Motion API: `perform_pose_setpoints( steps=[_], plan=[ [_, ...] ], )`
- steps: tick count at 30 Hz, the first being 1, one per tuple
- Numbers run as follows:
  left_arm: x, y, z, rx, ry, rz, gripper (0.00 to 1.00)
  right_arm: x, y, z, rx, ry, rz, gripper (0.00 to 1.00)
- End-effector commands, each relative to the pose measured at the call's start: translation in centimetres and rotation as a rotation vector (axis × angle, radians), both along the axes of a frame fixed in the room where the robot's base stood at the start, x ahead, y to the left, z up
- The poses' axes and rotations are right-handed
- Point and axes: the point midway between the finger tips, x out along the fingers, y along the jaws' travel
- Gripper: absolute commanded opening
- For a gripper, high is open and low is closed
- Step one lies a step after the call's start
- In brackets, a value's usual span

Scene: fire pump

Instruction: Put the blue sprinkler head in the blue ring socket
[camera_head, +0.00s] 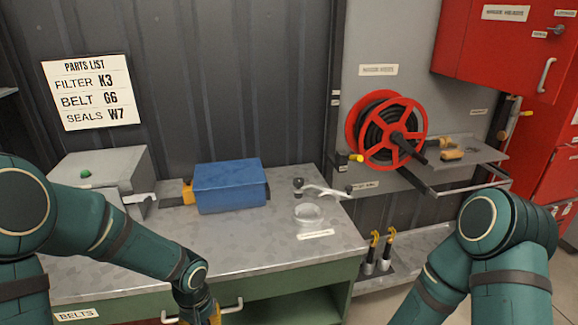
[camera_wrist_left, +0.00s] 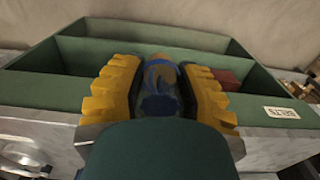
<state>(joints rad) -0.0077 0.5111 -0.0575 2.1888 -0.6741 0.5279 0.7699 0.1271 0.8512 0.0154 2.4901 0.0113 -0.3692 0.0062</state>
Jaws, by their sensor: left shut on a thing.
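The blue sprinkler head (camera_wrist_left: 160,85) is between the two yellow fingers of my left gripper (camera_wrist_left: 162,88) in the left wrist view. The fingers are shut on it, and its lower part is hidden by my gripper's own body. Behind it is a green drawer with compartments (camera_wrist_left: 130,35). In the head view my left gripper (camera_head: 214,316) shows only as a bit of yellow at the bottom edge, in front of the workbench. I cannot make out the blue ring socket in either view. My right arm shows at the right, but its gripper is out of view.
The workbench (camera_head: 285,250) carries a blue box (camera_head: 230,187), a grey box (camera_head: 100,170) and a clear round dish (camera_head: 308,214). A red hose reel (camera_head: 387,130) is at the right. A dark red thing (camera_wrist_left: 226,79) lies in the drawer.

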Motion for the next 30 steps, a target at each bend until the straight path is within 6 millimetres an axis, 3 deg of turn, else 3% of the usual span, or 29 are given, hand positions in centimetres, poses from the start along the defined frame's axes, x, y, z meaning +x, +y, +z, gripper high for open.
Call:
perform_pose_setpoints(
  steps=[7, 30],
  plan=[
    [-0.2, -1.9, 0.1, 0.001, -0.001, -0.207, 0.00, 0.0, 0.0, 0.0, 0.000, 0.000, 0.000, 0.41],
    [-0.2, -1.8, 0.1, 0.002, -0.002, -0.210, 0.00, 0.0, 0.0, 0.0, 0.000, 0.000, 0.000, 0.41]
  ],
)
